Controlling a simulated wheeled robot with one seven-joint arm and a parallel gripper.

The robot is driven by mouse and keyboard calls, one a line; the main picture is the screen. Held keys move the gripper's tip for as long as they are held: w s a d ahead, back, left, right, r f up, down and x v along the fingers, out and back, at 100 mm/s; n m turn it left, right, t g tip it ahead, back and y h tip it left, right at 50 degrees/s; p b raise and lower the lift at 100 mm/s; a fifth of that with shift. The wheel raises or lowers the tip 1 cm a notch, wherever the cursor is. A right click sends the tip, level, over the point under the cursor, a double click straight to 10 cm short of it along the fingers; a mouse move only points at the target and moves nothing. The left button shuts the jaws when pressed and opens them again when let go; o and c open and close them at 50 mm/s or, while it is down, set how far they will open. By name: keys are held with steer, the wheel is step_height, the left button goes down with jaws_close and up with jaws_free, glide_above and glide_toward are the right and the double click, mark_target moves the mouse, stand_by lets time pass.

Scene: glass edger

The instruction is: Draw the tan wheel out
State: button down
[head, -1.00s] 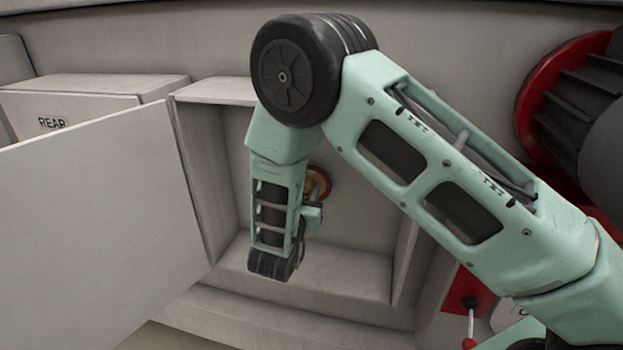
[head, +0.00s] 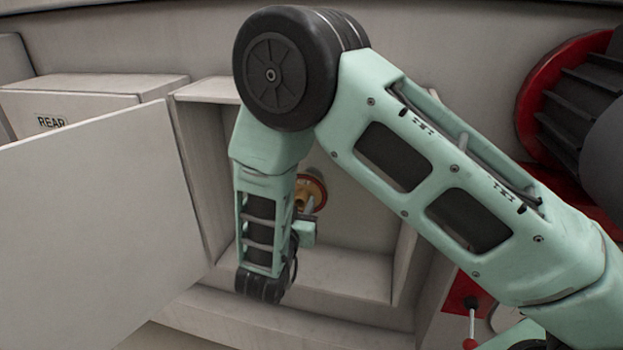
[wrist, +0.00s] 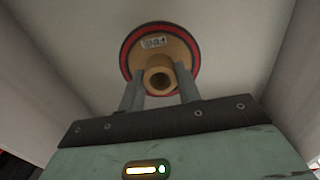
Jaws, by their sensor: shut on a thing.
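The tan wheel (wrist: 158,56) is a tan disc with a red and dark rim, a small printed label and a round hollow hub. In the wrist view my gripper's fingers (wrist: 160,76) stand on either side of the hub, shut on it. In the head view the wheel (head: 314,187) shows only in part, inside the open recess, behind my wrist.
The pale recess (head: 350,270) has side walls and a lower ledge close around my wrist. An open door panel (head: 95,230) stands at the left, by a box marked REAR (head: 80,105). A red-rimmed dark motor (head: 585,120) and a red-knobbed lever (head: 472,325) are at the right.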

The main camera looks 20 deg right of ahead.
steer(key=shift+v, duration=1.45)
steer(key=b+v, duration=0.1)
steer(key=v, duration=0.9)
